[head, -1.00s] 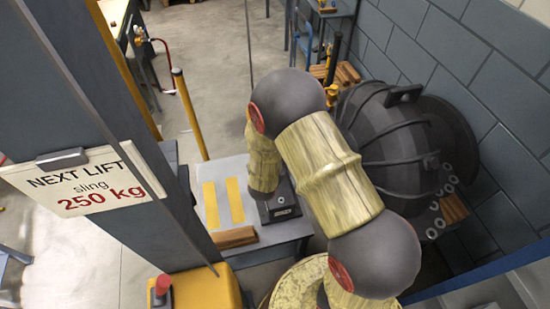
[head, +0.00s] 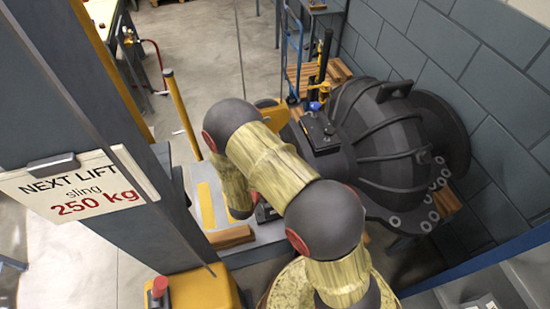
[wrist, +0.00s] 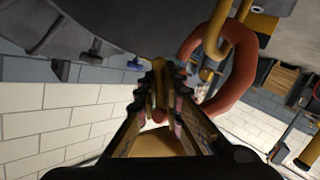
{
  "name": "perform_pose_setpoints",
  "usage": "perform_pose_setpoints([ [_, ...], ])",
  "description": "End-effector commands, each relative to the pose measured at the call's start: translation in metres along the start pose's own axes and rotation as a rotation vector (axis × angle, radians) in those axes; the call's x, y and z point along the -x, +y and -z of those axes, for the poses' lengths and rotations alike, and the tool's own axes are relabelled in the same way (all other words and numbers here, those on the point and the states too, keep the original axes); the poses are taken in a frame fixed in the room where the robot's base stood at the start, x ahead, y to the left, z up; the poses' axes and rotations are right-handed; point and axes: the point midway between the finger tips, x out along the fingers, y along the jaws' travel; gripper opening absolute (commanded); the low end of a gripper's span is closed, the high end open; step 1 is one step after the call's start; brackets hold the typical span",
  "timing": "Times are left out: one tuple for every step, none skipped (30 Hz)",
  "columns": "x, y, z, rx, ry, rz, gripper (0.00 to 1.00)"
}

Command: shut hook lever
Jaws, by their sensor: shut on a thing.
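In the wrist view a thick orange-red hook (wrist: 246,68) curves in a loop at upper right, with a yellow-brass part beside it. My gripper (wrist: 158,88) is shut on a narrow brass-yellow lever (wrist: 158,78), left of the loop. A small reddish round end shows low between the fingers. How far the lever stands from the hook's opening cannot be told. In the head view my arm hides the gripper, and no hook can be made out. A yellow piece (head: 272,117) shows just behind the arm.
A large dark ribbed casing (head: 385,130) with a bolted flange stands at right by the block wall. A grey bench (head: 272,232) is below my arm. A post with a sign (head: 85,185) reading "NEXT LIFT sling 250 kg" stands at left. Open floor lies behind.

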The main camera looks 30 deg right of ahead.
Motion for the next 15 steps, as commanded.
perform_pose_setpoints([
  [-0.0002,0.0002,-0.0010,0.010,0.006,-0.005,0.00],
  [-0.0003,0.0005,-0.0008,0.015,0.010,-0.008,0.00],
  [-0.0004,0.0007,-0.0008,0.021,0.014,-0.010,0.00],
  [-0.0005,0.0009,-0.0008,0.024,0.016,-0.012,0.00],
  [-0.0005,0.0010,-0.0007,0.027,0.018,-0.013,0.00],
  [-0.0006,0.0011,-0.0006,0.030,0.020,-0.015,0.00],
  [-0.0006,0.0012,-0.0005,0.031,0.022,-0.016,0.00],
  [-0.0006,0.0012,-0.0004,0.032,0.023,-0.016,0.00],
  [-0.0006,0.0013,-0.0002,0.033,0.023,-0.017,0.00],
  [-0.0006,0.0013,-0.0001,0.034,0.024,-0.017,0.00],
  [-0.0006,0.0013,-0.0001,0.034,0.024,-0.017,0.00],
  [-0.0006,0.0013,0.0000,0.034,0.024,-0.017,0.00],
  [-0.0006,0.0013,0.0001,0.034,0.024,-0.017,0.00],
  [-0.0006,0.0013,0.0001,0.034,0.024,-0.017,0.00],
  [-0.0006,0.0013,0.0001,0.034,0.024,-0.017,0.00],
])
